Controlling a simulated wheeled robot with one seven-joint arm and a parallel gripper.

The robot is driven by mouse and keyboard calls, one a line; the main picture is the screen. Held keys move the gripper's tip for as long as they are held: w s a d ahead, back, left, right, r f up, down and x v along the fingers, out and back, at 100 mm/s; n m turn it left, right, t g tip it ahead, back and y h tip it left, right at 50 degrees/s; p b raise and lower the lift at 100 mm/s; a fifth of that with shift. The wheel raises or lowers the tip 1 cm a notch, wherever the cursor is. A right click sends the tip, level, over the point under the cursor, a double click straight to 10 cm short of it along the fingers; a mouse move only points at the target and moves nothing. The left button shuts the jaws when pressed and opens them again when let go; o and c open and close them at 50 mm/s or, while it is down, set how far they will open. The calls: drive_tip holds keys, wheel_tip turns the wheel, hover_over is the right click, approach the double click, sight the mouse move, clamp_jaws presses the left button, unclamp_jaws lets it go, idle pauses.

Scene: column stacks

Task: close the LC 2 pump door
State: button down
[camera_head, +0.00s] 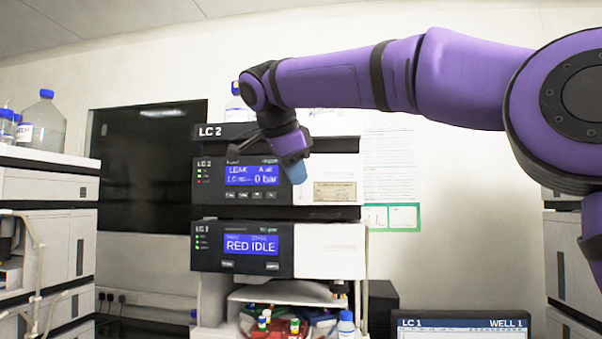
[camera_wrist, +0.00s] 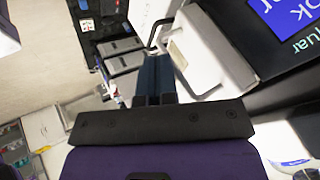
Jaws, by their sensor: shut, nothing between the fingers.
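The LC 2 stack (camera_head: 228,131) stands in the middle of the head view. Its pump module has a black panel with a lit blue display (camera_head: 252,174) showing a leak message and 0 bar. To the right is a pale pump front (camera_head: 335,170) with a small label; how far its door stands open is unclear. My gripper (camera_head: 296,173), with blue fingertips, points downward in front of the seam between display and pale front. In the wrist view its fingers (camera_wrist: 155,75) are shut and empty, beside a pale panel (camera_wrist: 200,58). Contact cannot be told.
Below is a module reading RED IDLE (camera_head: 251,244), above an open bay with several coloured-cap vials (camera_head: 270,322). Bottles (camera_head: 45,120) stand on the left stack. A monitor labelled LC 1 (camera_head: 460,325) is at lower right.

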sight(298, 189)
drive_tip(key=w, duration=0.1)
drive_tip(key=w+a, duration=0.1)
drive_tip(key=w, duration=0.1)
drive_tip(key=shift+w, duration=0.2)
drive_tip(key=shift+w+d+r, duration=0.1)
idle(0.5)
